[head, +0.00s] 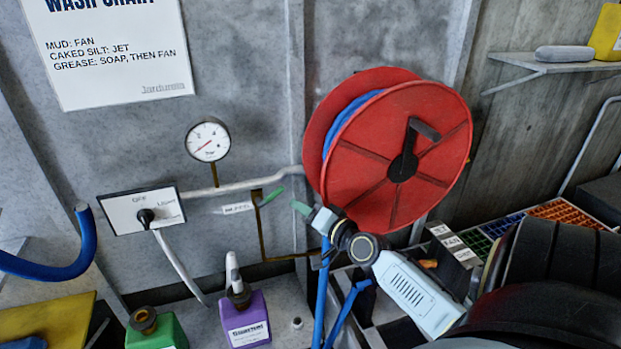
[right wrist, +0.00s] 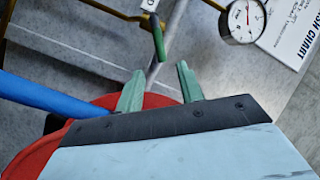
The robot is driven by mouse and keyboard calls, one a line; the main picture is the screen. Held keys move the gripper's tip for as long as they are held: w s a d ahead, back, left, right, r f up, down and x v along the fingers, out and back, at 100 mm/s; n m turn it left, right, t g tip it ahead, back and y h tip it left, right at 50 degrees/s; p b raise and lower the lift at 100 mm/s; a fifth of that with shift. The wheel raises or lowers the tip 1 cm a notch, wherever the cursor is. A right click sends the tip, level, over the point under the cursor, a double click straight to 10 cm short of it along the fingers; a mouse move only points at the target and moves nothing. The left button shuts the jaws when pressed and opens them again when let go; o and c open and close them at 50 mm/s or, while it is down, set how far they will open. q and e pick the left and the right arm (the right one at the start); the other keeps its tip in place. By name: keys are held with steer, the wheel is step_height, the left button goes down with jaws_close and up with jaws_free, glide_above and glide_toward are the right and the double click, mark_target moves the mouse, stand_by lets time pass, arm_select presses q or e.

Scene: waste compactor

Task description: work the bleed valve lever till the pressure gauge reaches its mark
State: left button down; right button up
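The bleed valve lever (head: 270,197) is a small green handle on a thin brass-coloured pipe on the wall, beside a white tag (head: 237,208). In the right wrist view the green lever (right wrist: 158,40) lies just beyond my fingertips. The pressure gauge (head: 208,140) is round and white, up and left of the lever; its thin red needle appears to point lower left, and its mark is too small to read. My right gripper (head: 303,209) has green fingers, in front and right of the lever. In the right wrist view the gripper (right wrist: 160,84) is open and empty, apart from the lever.
A red hose reel (head: 424,125) with blue hose stands close above my right gripper. A switch box (head: 141,208) is on the wall at left. Purple (head: 247,322) and green (head: 157,332) bottles stand below. Trays of coloured parts (head: 566,212) lie at right.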

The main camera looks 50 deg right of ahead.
steer(key=shift+s, duration=1.05)
